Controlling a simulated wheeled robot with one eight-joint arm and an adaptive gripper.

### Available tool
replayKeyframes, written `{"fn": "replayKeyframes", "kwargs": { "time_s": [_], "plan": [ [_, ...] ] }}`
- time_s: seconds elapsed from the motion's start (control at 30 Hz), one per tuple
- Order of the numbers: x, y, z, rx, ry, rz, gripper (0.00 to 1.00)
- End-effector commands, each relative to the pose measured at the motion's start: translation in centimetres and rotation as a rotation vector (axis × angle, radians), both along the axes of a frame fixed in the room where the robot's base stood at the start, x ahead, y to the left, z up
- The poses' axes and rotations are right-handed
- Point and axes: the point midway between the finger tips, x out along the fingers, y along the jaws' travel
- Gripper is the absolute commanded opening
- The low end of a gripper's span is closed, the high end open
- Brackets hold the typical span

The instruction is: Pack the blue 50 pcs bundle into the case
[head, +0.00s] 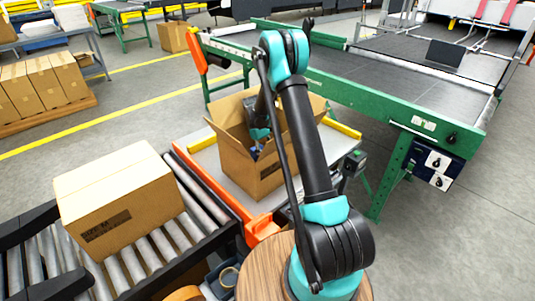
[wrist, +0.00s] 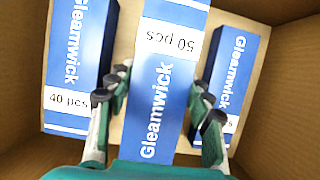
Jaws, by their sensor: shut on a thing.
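The blue 50 pcs bundle (wrist: 165,85), marked Gleamwick with a white label band, is between the fingers of my gripper (wrist: 160,92) in the wrist view. My gripper is shut on it, inside the open case (wrist: 285,90). One blue bundle marked 40 pcs (wrist: 78,65) stands to the left, and another blue Gleamwick bundle (wrist: 228,75) is to the right, its count hidden. I cannot tell whether the held bundle touches the case floor. In the head view the open cardboard case (head: 262,178) has its flaps up, and my gripper reaches down into it, with the fingertips hidden.
The case stands on a grey packing table (head: 205,158) with an orange edge. A closed size M carton (head: 120,195) sits on a roller conveyor (head: 175,235) at the left. A green-framed conveyor (head: 350,92) runs behind. The case walls closely surround the bundles.

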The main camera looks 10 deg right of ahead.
Motion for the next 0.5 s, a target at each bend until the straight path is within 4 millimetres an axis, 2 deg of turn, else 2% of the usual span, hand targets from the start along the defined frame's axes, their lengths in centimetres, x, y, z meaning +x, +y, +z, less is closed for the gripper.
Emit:
{"fn": "replayKeyframes", "kwargs": {
  "time_s": [0.4, 0.43, 0.5],
  "plan": [
    [0.00, 0.00, -0.41, 0.000, 0.000, 0.000, 0.10],
    [0.00, 0.00, -0.41, 0.000, 0.000, 0.000, 0.55],
    [0.00, 0.00, -0.41, 0.000, 0.000, 0.000, 0.63]
  ]
}}
